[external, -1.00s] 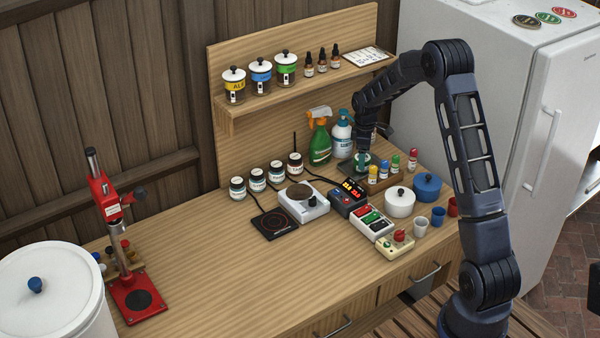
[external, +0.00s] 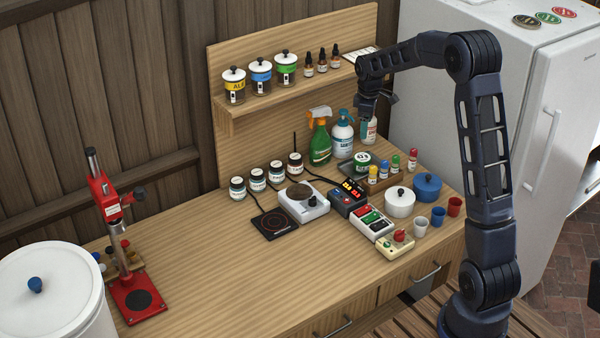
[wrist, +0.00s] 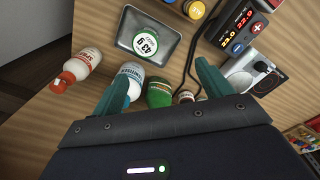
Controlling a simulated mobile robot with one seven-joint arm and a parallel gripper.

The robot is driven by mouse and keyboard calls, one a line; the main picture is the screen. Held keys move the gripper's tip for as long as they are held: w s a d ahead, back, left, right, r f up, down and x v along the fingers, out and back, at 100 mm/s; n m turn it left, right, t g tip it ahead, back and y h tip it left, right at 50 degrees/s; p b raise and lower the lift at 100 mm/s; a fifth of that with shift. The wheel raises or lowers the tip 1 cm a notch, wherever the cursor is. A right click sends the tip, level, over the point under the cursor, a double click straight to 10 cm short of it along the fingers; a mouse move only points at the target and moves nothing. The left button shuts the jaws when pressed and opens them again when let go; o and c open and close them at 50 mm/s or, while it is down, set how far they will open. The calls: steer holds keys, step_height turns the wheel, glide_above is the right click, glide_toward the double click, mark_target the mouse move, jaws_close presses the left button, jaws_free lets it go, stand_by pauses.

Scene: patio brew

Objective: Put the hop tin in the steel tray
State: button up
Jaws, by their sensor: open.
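The hop tin (external: 362,161), a short white tin with a green label, sits in the steel tray (external: 346,171) at the back right of the bench. In the wrist view its round green-and-white top (wrist: 146,41) shows inside the grey rectangular tray (wrist: 172,48). My gripper (external: 373,122) is raised above and behind the tray, clear of the tin. In the wrist view its two teal fingers (wrist: 162,80) are spread apart with nothing held between them.
A green spray bottle (external: 320,142), a white bottle (external: 342,138) and a red-labelled bottle (external: 371,133) stand near my gripper. Small colour-capped bottles (external: 373,175) sit right of the tray. A white pot (external: 399,203) is in front. The bench's left middle is clear.

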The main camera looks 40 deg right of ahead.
steer(key=s+a+r+m+t, duration=0.1)
steer(key=s+a+r, duration=0.2)
steer(key=s+r, duration=0.3)
steer(key=s+a+r+m, duration=0.2)
steer(key=s+a+r, duration=0.2)
steer(key=s, duration=0.3)
steer(key=s+a+r+m+t, duration=0.1)
steer(key=s+a+r, duration=0.2)
steer(key=s+r, duration=0.3)
steer(key=s+a+m+t, duration=0.1)
steer(key=s+a+m, duration=0.1)
steer(key=s, duration=1)
steer(key=s+a+f+m+t, duration=0.1)
steer(key=s+a+m, duration=0.1)
steer(key=s, duration=1)
steer(key=shift+s+a+f, duration=0.3)
steer(key=shift+s+a, duration=0.05)
steer(key=shift+a, duration=0.35)
